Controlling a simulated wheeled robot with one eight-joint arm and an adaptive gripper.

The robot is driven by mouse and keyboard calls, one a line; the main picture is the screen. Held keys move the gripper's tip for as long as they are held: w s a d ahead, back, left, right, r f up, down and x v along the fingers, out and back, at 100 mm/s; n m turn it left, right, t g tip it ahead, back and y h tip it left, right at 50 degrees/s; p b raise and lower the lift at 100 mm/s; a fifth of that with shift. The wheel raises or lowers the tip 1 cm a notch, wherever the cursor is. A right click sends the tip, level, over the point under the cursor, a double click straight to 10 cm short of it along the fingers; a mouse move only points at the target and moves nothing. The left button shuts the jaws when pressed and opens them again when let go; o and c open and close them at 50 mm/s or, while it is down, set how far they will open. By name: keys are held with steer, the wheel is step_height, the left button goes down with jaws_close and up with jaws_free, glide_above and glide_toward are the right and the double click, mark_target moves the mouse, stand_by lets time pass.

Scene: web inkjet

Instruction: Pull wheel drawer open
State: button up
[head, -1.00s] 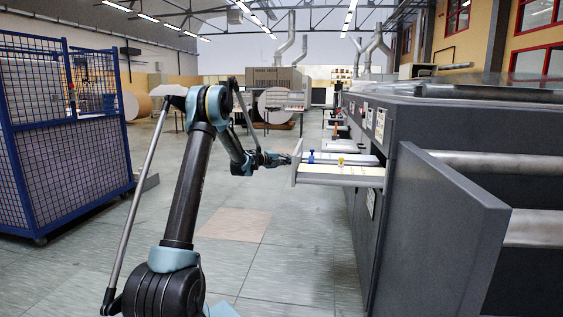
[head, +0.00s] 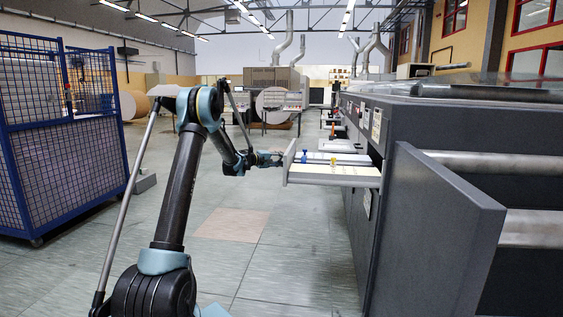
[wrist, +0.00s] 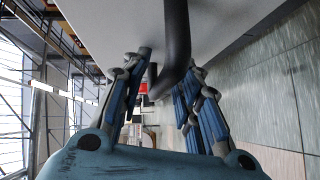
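The wheel drawer (head: 335,176) is a light grey tray pulled out from the side of the dark machine, in the middle right of the head view. My gripper (head: 278,158) is at the drawer's front end. In the wrist view, the dark curved handle (wrist: 176,35) stands out from the pale drawer front (wrist: 230,22). The exact contact on the handle is partly hidden.
The dark machine (head: 420,120) runs along the right, with an angled panel (head: 440,230) sticking out nearer me. A blue mesh cage (head: 65,135) stands at left. The tiled floor (head: 275,235) between them is clear.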

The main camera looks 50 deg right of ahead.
steer(key=v, duration=1.2)
stand_by(0.4)
steer(key=s+a+r+t+y, duration=0.1)
steer(key=s+a+t+y, duration=0.15)
steer(key=a, duration=1.65)
steer(key=s+a+r+t+y, duration=0.2)
steer(key=a+y, duration=0.2)
steer(key=a, duration=1.5)
steer(key=s+a+f+n+y, duration=0.1)
steer(key=s+a+f+y, duration=0.2)
steer(key=s+a+f, duration=0.2)
steer(key=s+a+f+n+y, duration=0.1)
steer(key=s+a+f+y, duration=0.2)
steer(key=s+a, duration=0.8)
steer(key=s+a+f+n+y, duration=0.1)
steer(key=s+a+f+y, duration=0.2)
steer(key=s+a+f, duration=0.5)
steer(key=a, duration=1)
steer(key=shift+n+y, duration=0.3)
steer(key=shift+y, duration=0.05)
steer(key=shift+s+f, duration=0.1)
steer(key=shift+f, duration=0.05)
